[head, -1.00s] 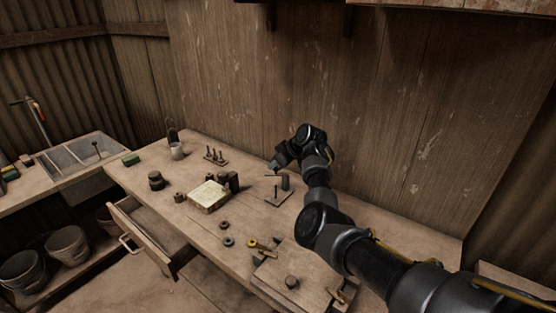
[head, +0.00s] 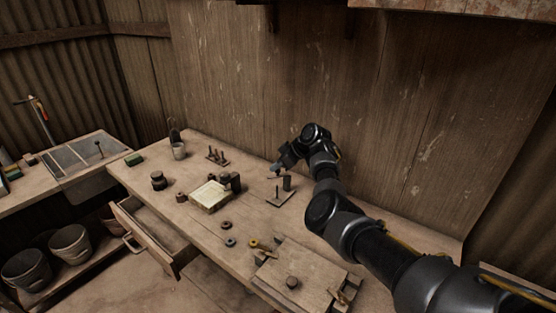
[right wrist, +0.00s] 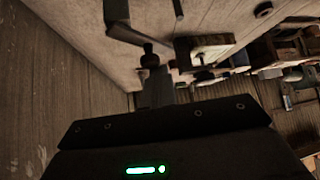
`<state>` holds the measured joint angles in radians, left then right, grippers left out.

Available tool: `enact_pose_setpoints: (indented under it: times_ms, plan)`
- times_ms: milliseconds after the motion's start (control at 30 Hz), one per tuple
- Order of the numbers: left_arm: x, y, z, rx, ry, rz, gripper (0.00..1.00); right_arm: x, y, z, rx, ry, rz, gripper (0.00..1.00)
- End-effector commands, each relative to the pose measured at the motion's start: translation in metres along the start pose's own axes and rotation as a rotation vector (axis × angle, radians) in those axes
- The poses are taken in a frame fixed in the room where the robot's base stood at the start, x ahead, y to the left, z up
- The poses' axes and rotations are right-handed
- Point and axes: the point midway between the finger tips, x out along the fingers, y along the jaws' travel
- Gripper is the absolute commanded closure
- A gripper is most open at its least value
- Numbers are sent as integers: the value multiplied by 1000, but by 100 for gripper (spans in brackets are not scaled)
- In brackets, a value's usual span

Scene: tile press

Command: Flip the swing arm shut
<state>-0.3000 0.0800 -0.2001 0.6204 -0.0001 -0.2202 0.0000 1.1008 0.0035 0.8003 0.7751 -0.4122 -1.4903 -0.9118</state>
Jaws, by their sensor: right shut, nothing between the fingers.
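In the right wrist view the shut fingers (right wrist: 156,88) show beyond the dark gripper body. Whether they touch the press is unclear. My left gripper is out of view.
Rings (head: 228,241) and a brass-coloured tool (head: 262,244) lie in front. An open drawer (head: 155,236) sticks out at the bench front. A wooden wall rises close behind.

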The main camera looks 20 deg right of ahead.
Motion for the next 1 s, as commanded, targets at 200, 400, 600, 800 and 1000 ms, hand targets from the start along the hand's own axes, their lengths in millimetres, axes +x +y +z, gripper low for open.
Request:
enact_pose_setpoints:
  times_ms: [200,400,600,800,1000]
  plan:
    - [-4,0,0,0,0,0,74,-3,0,5,-13,-2,-15,100]
    - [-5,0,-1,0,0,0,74,-5,1,7,-9,-2,-13,100]
    - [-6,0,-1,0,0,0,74,-6,1,9,-8,-2,-11,100]
    - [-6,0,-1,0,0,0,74,-6,1,9,-8,-2,-11,100]
    - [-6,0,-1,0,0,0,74,-7,1,10,-7,-2,-10,100]
